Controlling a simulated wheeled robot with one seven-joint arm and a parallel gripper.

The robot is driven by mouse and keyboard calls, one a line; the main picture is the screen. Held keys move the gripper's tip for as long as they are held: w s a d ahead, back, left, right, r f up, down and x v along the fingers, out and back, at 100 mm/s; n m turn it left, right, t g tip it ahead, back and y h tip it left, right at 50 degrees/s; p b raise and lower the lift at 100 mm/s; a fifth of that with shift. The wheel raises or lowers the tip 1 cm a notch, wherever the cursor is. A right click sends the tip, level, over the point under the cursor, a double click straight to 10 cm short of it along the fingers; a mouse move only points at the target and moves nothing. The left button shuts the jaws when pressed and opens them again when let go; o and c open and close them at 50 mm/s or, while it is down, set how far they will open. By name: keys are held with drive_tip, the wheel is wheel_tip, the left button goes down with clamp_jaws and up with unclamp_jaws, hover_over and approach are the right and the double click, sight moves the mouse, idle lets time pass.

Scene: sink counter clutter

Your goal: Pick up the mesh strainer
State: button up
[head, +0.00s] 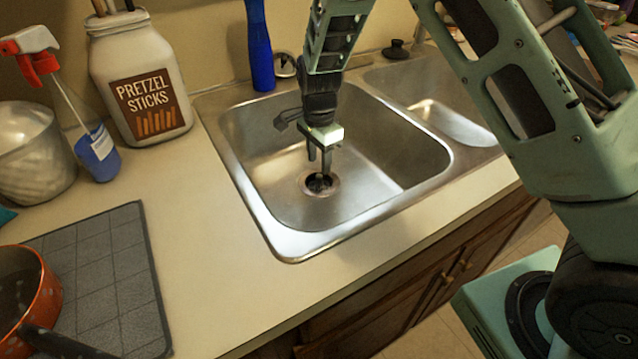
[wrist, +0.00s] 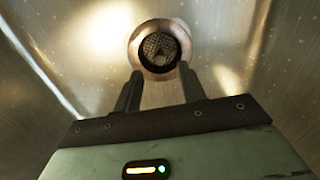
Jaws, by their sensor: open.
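The mesh strainer (wrist: 160,46) sits in the round drain of the left sink basin, its dark mesh ringed by a shiny rim in the wrist view. In the head view it shows small and dark in the drain (head: 319,186), partly hidden by the fingers. My gripper (head: 319,167) points down into the left basin above the drain. In the wrist view, my gripper (wrist: 158,80) has its two dark fingers apart, with nothing between them. The strainer shows just beyond the fingertips. I cannot tell the exact gap between them.
The steel basin walls (head: 245,165) surround my gripper, and the right basin (head: 440,110) looks empty. On the left counter stand a pretzel jar (head: 140,80), spray bottle (head: 95,150), metal canister (head: 30,155) and orange pot (head: 45,300). A blue bottle (head: 260,50) stands behind the sink.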

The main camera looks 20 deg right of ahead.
sight(318, 175)
drive_tip(key=shift+a+f, duration=0.1)
drive_tip(key=shift+f, duration=2.3)
clamp_jaws()
